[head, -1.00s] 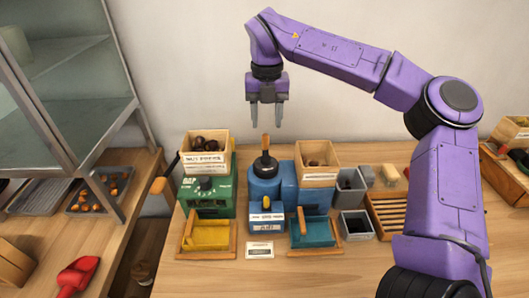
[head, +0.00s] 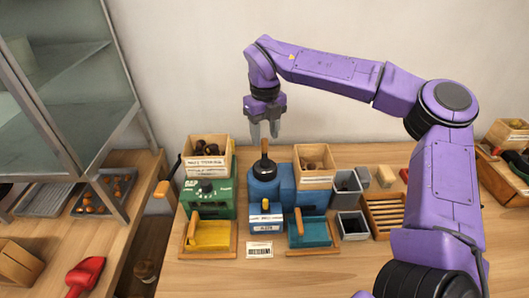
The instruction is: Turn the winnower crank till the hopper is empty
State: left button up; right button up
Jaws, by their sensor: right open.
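A blue machine (head: 264,187) stands mid-table with an upright wooden-handled crank (head: 265,148) on a black hub. Its wooden hopper (head: 312,180) at the right holds some brown pieces. A green machine (head: 208,197) stands to its left, with a wooden hopper (head: 206,170) holding dark chestnuts and an orange side handle (head: 162,188). The labels are too small to tell which is the winnower. My right gripper (head: 265,136) is open and empty, pointing down, its fingertips just above or around the top of the blue machine's handle. My left gripper is not in view.
A yellow tray (head: 208,235) and a teal tray (head: 312,233) sit in front of the machines. Grey bins (head: 353,225) and a slatted wooden rack (head: 384,215) are at the right. A red scoop (head: 85,275) lies on the left bench.

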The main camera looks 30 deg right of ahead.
aim_at(264, 143)
jog(key=shift+w+f+b, duration=0.25)
jog(key=shift+f+b, duration=0.1)
jog(key=shift+f, duration=0.7)
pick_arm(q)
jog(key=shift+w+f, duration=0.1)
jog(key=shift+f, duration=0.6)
pick_arm(e)
jog(key=shift+s+r, duration=0.1)
jog(key=shift+s, duration=0.05)
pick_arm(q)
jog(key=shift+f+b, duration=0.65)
pick_arm(e)
jog(key=shift+f, duration=1.05)
